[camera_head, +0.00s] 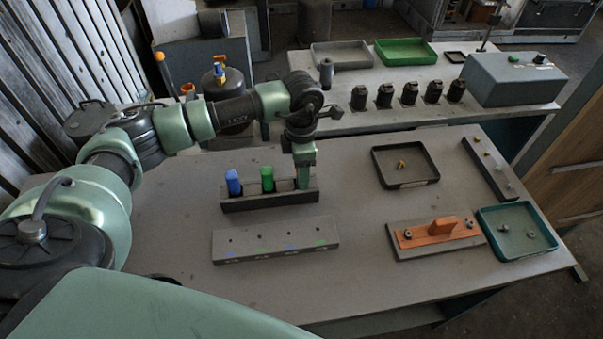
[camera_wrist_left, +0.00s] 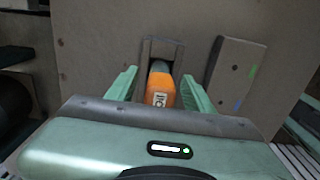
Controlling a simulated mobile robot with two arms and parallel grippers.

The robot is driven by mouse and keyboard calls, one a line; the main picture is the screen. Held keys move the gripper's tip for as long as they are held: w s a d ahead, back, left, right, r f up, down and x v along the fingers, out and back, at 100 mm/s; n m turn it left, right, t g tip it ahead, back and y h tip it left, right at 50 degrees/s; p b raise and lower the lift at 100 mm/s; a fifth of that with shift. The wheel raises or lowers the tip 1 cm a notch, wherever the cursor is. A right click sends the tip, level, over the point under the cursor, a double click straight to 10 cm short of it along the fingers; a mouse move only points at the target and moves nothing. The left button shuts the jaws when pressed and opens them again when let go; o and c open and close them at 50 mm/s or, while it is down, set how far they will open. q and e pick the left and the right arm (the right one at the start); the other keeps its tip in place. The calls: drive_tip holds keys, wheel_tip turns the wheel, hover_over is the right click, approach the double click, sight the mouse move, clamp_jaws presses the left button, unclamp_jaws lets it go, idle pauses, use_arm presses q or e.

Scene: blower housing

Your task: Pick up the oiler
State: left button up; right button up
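An orange cylindrical body with a white label, likely the oiler (camera_wrist_left: 162,92), stands in the dark rack (camera_wrist_left: 163,47) in the left wrist view. In the head view the rack (camera_head: 270,201) also holds a blue one (camera_head: 233,183) and a green one (camera_head: 267,179); the orange one is hidden behind my left gripper. My left gripper (camera_head: 304,178) points down at the rack's right end. In the left wrist view its two fingers (camera_wrist_left: 160,90) are apart, on either side of the orange body, with a gap visible at the left finger. My right gripper is not in view.
A grey block with holes (camera_head: 275,240) lies in front of the rack. Several dark holders (camera_head: 410,93) stand on the back bench.

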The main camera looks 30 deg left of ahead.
use_arm(q)
drive_tip(key=c, duration=1)
clamp_jaws()
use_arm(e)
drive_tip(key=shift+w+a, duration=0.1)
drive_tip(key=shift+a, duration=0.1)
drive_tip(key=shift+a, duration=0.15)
use_arm(q)
drive_tip(key=shift+r, duration=0.15)
